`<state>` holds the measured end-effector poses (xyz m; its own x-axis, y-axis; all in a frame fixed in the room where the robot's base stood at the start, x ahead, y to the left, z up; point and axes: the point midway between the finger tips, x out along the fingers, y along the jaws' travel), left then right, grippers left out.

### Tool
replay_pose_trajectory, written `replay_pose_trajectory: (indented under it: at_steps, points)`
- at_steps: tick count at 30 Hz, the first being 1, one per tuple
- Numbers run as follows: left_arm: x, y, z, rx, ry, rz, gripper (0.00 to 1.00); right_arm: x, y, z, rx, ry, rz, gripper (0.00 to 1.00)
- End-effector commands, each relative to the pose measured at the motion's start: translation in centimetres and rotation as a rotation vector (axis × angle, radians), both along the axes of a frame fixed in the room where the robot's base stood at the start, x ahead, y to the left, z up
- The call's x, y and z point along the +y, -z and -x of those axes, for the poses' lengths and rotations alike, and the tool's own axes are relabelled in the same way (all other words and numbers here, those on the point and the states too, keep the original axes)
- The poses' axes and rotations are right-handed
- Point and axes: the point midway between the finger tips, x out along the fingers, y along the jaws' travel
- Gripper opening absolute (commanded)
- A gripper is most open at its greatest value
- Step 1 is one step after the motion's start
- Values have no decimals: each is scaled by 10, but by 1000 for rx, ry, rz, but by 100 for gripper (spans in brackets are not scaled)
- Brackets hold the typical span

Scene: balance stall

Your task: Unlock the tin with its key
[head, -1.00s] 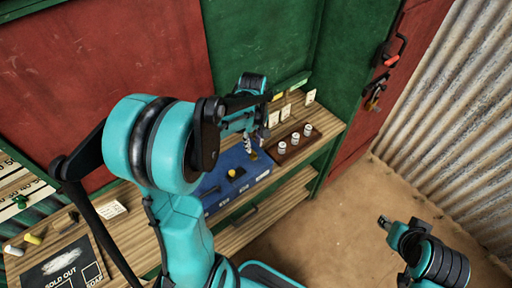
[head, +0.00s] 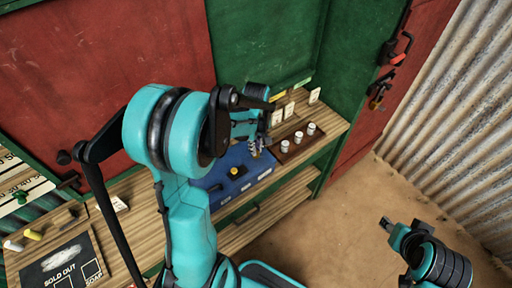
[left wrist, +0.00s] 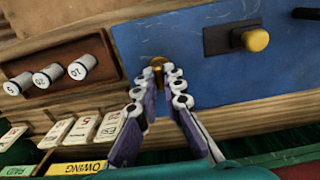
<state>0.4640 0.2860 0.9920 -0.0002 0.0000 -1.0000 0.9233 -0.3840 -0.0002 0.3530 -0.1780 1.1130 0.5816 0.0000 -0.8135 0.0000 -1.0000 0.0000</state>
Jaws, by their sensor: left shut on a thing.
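My left gripper (head: 256,150) is over the far right part of a blue panel (head: 212,178) on the bench. In the left wrist view its fingertips (left wrist: 160,77) are closed around a small brass-coloured piece (left wrist: 158,61). It looks like the end of a key, but its shape is mostly hidden, and I cannot tell whether it sits in a lock. A black plate with a yellow knob (left wrist: 255,40) is on the blue panel, apart from the gripper. I cannot make out a separate tin. My right gripper (head: 386,223) is off to the right over the floor; its jaws are unclear.
A brown rack (head: 298,147) with three white cylinders stands right of the blue panel, close to my left gripper. White cards (head: 288,110) stand behind it. A sold-out board (head: 62,262) lies at the left. Floor space (head: 330,220) right of the bench is clear.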

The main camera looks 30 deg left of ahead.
Motion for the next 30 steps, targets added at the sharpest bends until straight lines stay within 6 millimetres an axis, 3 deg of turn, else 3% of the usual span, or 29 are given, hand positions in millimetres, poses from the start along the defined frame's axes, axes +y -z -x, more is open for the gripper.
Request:
replay_pose_trajectory:
  at_steps: [11,30]
  points:
    - [0,0,0,0,123,0,0,0,3,0,0,0,0,40]
    - [0,0,0,0,706,0,0,0,11,0,0,0,0,40]
